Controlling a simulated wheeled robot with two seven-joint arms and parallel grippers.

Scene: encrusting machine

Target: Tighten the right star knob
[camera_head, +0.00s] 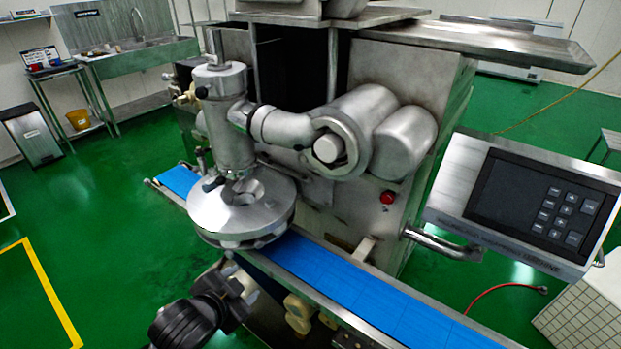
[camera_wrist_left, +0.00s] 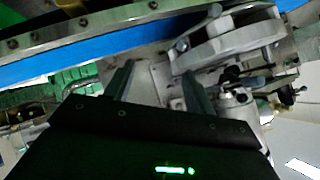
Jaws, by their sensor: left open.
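The encrusting machine's round metal head (camera_head: 243,208) sits over the blue conveyor belt (camera_head: 330,277). On the conveyor's front side, below the belt, is a pale lobed knob (camera_head: 298,307) that looks like a star knob. Whether it is the right one I cannot tell. My left gripper (camera_head: 229,268) comes up from the bottom, left of this knob and just below the round head. In the left wrist view, my left gripper's two fingers (camera_wrist_left: 160,85) stand apart with nothing clearly held between them. The round head (camera_wrist_left: 230,40) shows there at the upper right. My right gripper is not seen.
A control panel (camera_head: 530,205) on a bracket juts out at the right. A red button (camera_head: 387,197) is on the machine's front. A sink (camera_head: 135,50) stands far back left. The green floor (camera_head: 100,225) left of the machine is clear.

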